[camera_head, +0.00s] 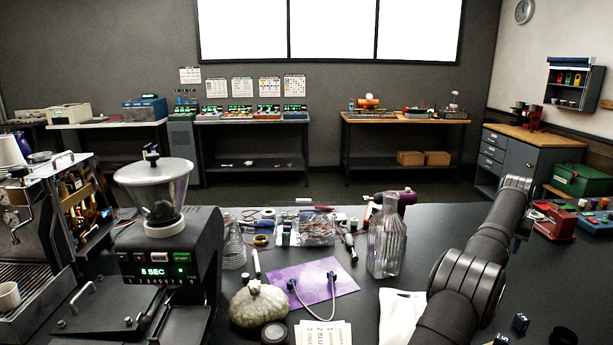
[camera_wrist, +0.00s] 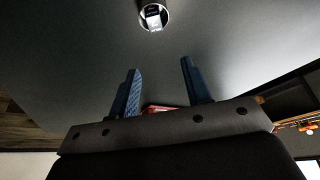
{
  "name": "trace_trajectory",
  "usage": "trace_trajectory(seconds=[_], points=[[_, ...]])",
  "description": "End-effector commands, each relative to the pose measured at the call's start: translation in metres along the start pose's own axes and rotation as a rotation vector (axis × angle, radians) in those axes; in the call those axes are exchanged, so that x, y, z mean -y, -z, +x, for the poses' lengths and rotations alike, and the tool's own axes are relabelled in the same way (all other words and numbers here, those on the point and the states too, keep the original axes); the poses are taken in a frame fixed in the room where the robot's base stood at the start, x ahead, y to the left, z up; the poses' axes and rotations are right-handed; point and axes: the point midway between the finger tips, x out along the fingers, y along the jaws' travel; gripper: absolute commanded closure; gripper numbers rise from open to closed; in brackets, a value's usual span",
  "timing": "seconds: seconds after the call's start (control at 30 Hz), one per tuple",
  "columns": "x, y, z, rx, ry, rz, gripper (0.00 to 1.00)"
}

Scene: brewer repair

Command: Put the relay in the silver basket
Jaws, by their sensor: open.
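My gripper (camera_wrist: 160,66) shows in the wrist view with its two blue fingers spread wide and nothing between the tips. Beyond the tips, at the top edge, a small round silver basket (camera_wrist: 141,22) sits on the dark grey surface. A small block with a pale and dark face, which looks like the relay (camera_wrist: 154,14), shows inside the basket's rim, apart from the fingers. Its lower part is hidden. In the head view my gripper is out of sight, and I cannot make out the basket there.
In the head view, small dark blue blocks (camera_head: 521,322) lie at the bench's front right, near a dark cup (camera_head: 563,337). A glass bottle (camera_head: 386,240), purple mat (camera_head: 312,280) and grinder (camera_head: 168,255) crowd the middle and left. Red parts bins (camera_head: 553,221) stand at right.

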Motion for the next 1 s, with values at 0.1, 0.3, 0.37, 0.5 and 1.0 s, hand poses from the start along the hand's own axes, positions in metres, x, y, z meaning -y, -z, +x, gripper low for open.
trace_trajectory(seconds=[0.1,0.3,0.37,0.5,1.0], points=[[0.000,0.005,-0.012,-0.001,0.000,0.000,0.56],[-0.016,0.003,-0.021,0.003,0.017,-0.039,0.56],[-0.023,0.000,-0.021,0.003,0.027,-0.063,0.56],[-0.042,-0.007,-0.022,0.003,0.053,-0.125,0.56],[-0.113,-0.039,-0.031,0.003,0.154,-0.371,0.56]])
